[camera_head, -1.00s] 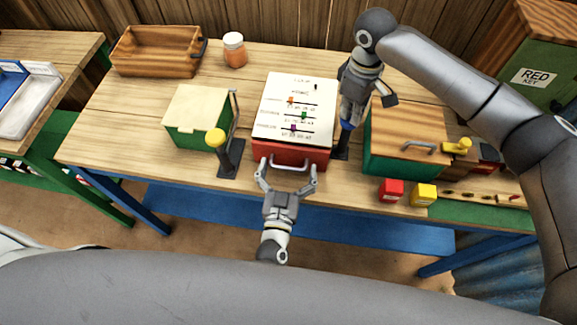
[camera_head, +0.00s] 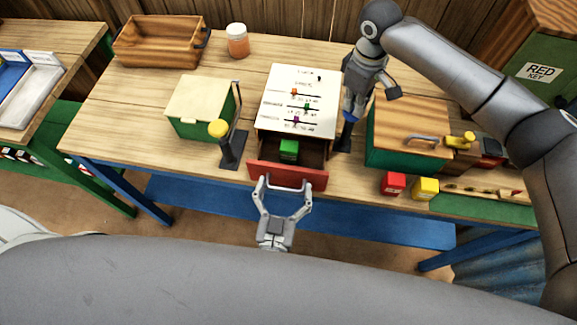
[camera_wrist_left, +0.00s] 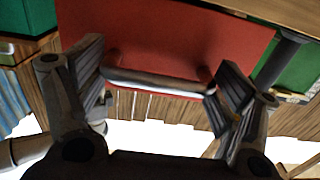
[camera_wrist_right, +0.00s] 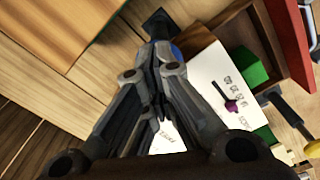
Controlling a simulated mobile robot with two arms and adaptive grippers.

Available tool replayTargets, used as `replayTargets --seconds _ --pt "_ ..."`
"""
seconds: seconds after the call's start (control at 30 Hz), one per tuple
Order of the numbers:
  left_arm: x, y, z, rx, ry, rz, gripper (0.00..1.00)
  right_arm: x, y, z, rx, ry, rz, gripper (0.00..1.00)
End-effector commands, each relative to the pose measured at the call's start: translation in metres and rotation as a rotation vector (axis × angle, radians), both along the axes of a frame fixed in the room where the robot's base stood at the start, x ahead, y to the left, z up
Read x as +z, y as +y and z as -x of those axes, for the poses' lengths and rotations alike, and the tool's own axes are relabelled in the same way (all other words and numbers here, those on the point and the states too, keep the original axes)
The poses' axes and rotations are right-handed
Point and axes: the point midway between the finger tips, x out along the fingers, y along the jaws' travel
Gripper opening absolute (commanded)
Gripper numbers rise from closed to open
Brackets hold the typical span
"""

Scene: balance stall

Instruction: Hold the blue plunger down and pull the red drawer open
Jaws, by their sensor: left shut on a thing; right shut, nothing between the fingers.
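The red drawer (camera_head: 287,175) stands open at the front of the white-topped box (camera_head: 300,100), with a green block (camera_head: 288,149) inside. My left gripper (camera_head: 283,184) is shut on the drawer's metal handle (camera_wrist_left: 160,82), one finger at each end of it in the left wrist view. The blue plunger (camera_head: 350,108) is beside the box's right side, mostly hidden by my right gripper (camera_head: 352,96). My right gripper is shut and empty, with its tips right over the plunger; a little blue (camera_wrist_right: 176,51) shows by the tips in the right wrist view.
A green box with a yellow-knobbed lever (camera_head: 218,129) stands left of the drawer. A wood-topped green box (camera_head: 410,125) is close on the right, with red (camera_head: 392,183) and yellow (camera_head: 425,188) cubes before it. A wooden tray (camera_head: 155,45) and jar (camera_head: 237,41) are behind.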

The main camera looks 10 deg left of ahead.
Motion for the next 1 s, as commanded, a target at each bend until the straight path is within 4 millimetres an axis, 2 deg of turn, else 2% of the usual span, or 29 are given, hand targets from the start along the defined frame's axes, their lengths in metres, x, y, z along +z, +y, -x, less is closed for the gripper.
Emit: replayTargets --seconds 0.03,0.2,0.53,0.57,0.6,0.63,0.83,1.0 --pt "-0.004 -0.002 0.012 -0.006 0.011 0.001 0.44 -0.002 0.0 0.001 0.001 0.004 0.0 0.0" --pt "-0.003 -0.002 0.029 -0.006 0.009 0.001 0.44 -0.002 0.0 0.001 0.001 0.004 0.001 0.0" --pt "-0.003 -0.003 0.031 -0.008 0.01 0.002 0.44 -0.002 0.0 0.001 0.001 0.004 0.001 0.0" --pt "-0.003 -0.003 0.031 -0.008 0.01 0.002 0.91 -0.002 0.0 0.001 0.001 0.004 0.001 0.0" --pt "-0.003 -0.003 0.031 -0.009 0.01 0.002 0.96 -0.002 0.0 0.001 0.001 0.004 0.001 0.0" --pt "-0.003 -0.003 0.031 -0.009 0.01 0.002 1.0 -0.002 0.0 0.001 0.001 0.004 0.001 0.0" --pt "-0.004 -0.003 0.036 -0.009 0.012 0.002 1.0 -0.002 0.0 0.001 0.001 0.004 0.001 0.0" --pt "-0.005 -0.001 0.063 -0.008 0.014 0.0 1.0 -0.002 0.0 0.001 0.001 0.004 0.001 0.0"
